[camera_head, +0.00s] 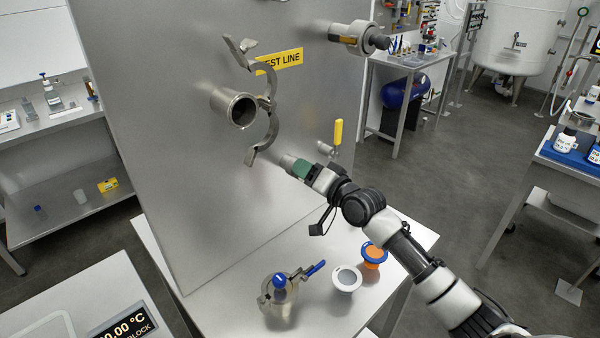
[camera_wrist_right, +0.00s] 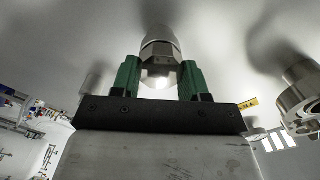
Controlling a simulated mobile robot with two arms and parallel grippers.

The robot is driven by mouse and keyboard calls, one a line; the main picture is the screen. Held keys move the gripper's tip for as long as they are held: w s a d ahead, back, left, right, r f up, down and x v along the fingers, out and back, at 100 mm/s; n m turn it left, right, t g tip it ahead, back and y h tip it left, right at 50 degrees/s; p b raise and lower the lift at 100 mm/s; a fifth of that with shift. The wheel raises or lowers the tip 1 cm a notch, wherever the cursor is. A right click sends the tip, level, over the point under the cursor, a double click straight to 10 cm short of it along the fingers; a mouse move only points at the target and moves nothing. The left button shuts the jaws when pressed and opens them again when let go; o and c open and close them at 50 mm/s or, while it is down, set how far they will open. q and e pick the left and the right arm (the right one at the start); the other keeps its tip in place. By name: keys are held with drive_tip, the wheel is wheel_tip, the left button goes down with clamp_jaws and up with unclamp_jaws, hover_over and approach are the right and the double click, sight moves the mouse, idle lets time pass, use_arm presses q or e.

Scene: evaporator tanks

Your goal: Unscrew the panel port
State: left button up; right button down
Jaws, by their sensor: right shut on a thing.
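A tall steel panel (camera_head: 150,130) carries a yellow "TEST LINE" label. My right gripper (camera_head: 297,167) has its green fingers against a small metal fitting (camera_head: 287,161) low on the panel. In the right wrist view, the fingers are closed on both sides of this silver, faceted fitting (camera_wrist_right: 160,50), which points out from the panel. An open pipe port (camera_head: 236,107) with an opened clamp (camera_head: 268,120) around it is up and left of my gripper. Which fitting the task means by panel port is not labelled. My left gripper is not in view.
A yellow-handled valve (camera_head: 337,134) is just right of my gripper. A capped fitting (camera_head: 358,38) sticks out higher up. On the table below are a clamp with a blue handle (camera_head: 315,268), a white flanged cap (camera_head: 347,278) and an orange one with blue rim (camera_head: 373,254).

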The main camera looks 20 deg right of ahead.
drive_tip(key=n, duration=0.1)
drive_tip(key=r+n, duration=0.1)
drive_tip(key=shift+d+n, duration=0.1)
drive_tip(key=shift+n, duration=0.2)
drive_tip(key=shift+f, duration=0.1)
drive_tip(key=n, duration=0.5)
drive_tip(key=c, duration=0.8)
unclamp_jaws()
drive_tip(key=shift+f+b, duration=0.15)
drive_tip(key=shift+b, duration=0.15)
